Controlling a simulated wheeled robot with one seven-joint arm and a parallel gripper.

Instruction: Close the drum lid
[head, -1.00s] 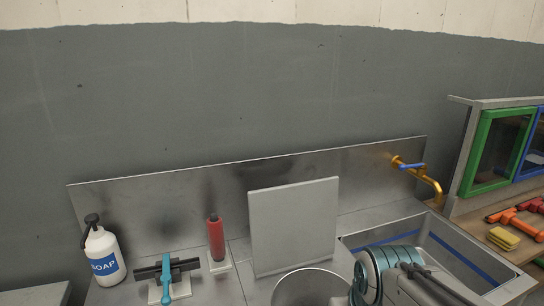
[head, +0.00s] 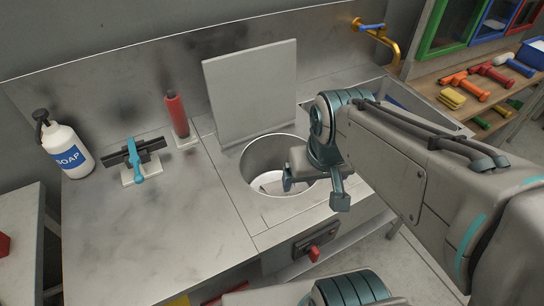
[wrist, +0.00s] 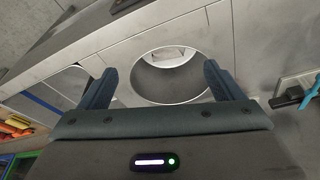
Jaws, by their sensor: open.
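The drum lid (head: 250,92) is a flat grey square panel. It stands up, tilted slightly back, hinged side down behind the drum opening. The drum (head: 251,168) is a round metal well set in the steel counter, its mouth uncovered, with something pale at the bottom. My gripper (head: 314,192) is open and empty over the right front of the drum mouth, in front of and below the lid's top edge. In the wrist view the open fingers (wrist: 158,76) frame the drum mouth (wrist: 160,92). The lid does not show clearly there.
A red cylinder (head: 176,116) stands left of the lid. A sink (head: 440,125) with a yellow tap (head: 385,42) lies right.

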